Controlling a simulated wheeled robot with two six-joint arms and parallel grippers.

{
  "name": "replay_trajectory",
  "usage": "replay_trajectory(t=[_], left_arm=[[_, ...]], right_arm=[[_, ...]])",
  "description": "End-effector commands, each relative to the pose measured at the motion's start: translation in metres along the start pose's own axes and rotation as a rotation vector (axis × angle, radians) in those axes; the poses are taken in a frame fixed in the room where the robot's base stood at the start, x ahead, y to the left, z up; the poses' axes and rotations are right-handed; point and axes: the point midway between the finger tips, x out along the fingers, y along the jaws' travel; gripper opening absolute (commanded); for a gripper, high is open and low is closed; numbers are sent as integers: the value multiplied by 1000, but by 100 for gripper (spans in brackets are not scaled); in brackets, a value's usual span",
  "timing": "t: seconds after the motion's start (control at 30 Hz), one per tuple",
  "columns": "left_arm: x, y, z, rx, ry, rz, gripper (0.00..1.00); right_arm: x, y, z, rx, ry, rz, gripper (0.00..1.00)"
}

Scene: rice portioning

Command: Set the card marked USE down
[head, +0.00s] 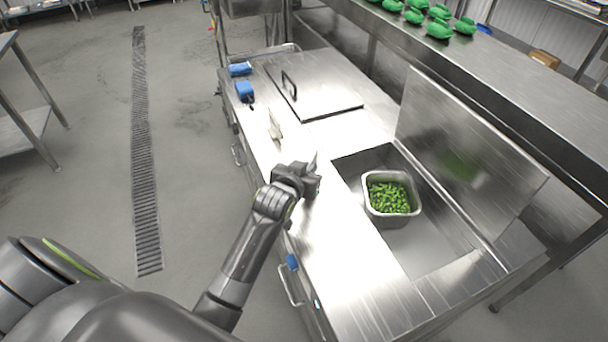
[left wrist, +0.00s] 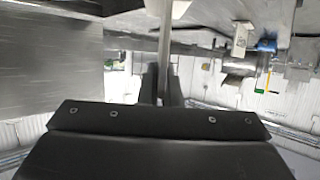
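My left gripper (head: 311,174) is over the front strip of the steel counter, left of the open well. In the left wrist view, its two dark fingers (left wrist: 162,88) are close together around a thin pale card (left wrist: 165,45), seen nearly edge-on. The card's top (head: 314,160) shows just above the fingers in the head view. No marking on it can be read, and whether it touches the counter cannot be told. Another pale card (head: 275,127) stands on the counter farther back; it also shows in the left wrist view (left wrist: 241,39). My right gripper is not in view.
A steel pan (head: 366,204) of chopped greens sits in the open well. A closed steel lid (head: 318,88) with a handle lies farther back. Blue items (head: 244,90) lie at the counter's far left. The front strip (head: 345,262) nearer me is clear.

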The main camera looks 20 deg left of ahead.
Motion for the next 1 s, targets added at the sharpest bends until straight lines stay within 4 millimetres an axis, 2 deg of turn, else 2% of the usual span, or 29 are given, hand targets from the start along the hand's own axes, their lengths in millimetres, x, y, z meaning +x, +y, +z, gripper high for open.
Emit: replay_trajectory(t=[0.3,0.7,0.9,1.0], left_arm=[[14,0,35,-2,-3,1,0],[16,0,40,-1,-1,1,0],[16,0,39,-1,-1,1,26],[16,0,39,-1,-1,1,26]], right_arm=[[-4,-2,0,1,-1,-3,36],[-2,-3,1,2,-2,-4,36],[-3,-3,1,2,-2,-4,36],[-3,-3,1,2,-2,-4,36]])
